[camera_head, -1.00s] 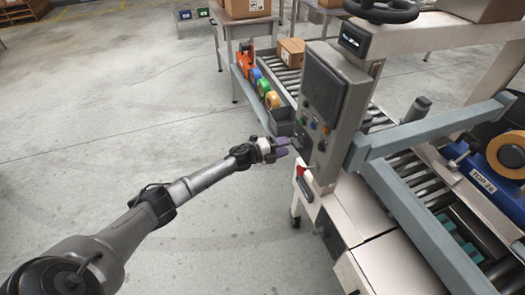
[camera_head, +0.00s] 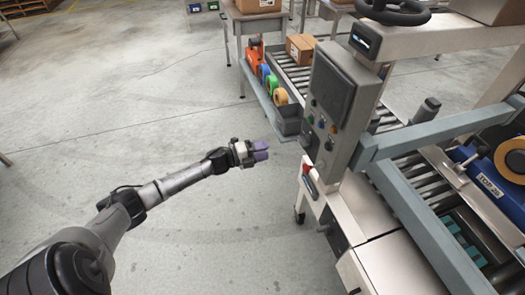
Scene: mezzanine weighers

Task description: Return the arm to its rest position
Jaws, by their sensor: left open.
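My left arm reaches in from the lower left over the bare concrete floor. Its left gripper (camera_head: 260,150), with purple fingertips, is open, with nothing seen between the fingers. It hangs in free space to the left of the machine's control panel (camera_head: 332,100), clearly apart from it. My right gripper is not in view.
The case-sealing machine (camera_head: 385,262) fills the right side, with a grey crossbar (camera_head: 440,132). Behind are a roller conveyor (camera_head: 290,68) with a cardboard box (camera_head: 301,47), and a side tray (camera_head: 258,88) holding tape rolls (camera_head: 280,96). The floor (camera_head: 120,110) on the left is clear.

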